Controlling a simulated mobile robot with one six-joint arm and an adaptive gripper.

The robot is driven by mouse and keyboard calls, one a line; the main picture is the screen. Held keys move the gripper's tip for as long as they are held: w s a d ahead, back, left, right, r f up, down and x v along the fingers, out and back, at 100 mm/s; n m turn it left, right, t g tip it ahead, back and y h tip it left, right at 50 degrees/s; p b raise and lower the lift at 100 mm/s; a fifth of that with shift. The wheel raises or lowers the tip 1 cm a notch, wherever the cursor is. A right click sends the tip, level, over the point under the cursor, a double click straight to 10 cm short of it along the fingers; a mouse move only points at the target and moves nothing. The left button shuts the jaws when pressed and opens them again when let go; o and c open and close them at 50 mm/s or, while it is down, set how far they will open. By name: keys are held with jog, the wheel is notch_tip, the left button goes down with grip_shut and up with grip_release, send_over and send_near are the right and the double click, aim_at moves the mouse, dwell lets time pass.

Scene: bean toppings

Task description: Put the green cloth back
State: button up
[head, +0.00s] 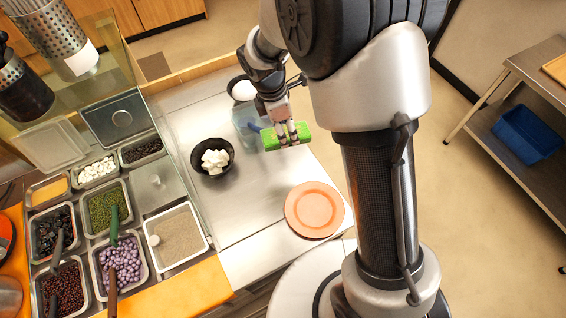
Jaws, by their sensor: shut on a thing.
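The green cloth (271,139) is a bright green, block-like piece near the right edge of the steel counter. My gripper (288,136) comes down on it from above with its fingers shut on the cloth. The cloth looks held at or a little above the counter; the exact height is hard to tell. Part of the cloth is hidden behind the fingers.
A black bowl of white cubes (213,160) stands left of my gripper. An orange plate (314,209) lies in front. A clear bluish container (244,118) and a dark bowl (242,90) stand behind. Topping trays (108,213) fill the left. Bare counter (245,205) lies between.

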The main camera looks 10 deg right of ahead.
jog(key=shift+a+r+n, duration=0.45)
jog(key=shift+a+n, duration=0.2)
jog(key=shift+n, duration=0.35)
jog(key=shift+w+a+f, duration=0.1)
jog(key=shift+f, duration=0.15)
jog(key=shift+n, duration=0.3)
notch_tip(320, 180, down, 19)
jog(key=b, duration=0.4)
jog(key=shift+f, duration=0.2)
jog(key=shift+f, duration=0.1)
jog(key=shift+f+b, duration=0.15)
jog(key=shift+b, duration=0.2)
jog(key=o, duration=1.4)
jog(key=shift+r, duration=0.2)
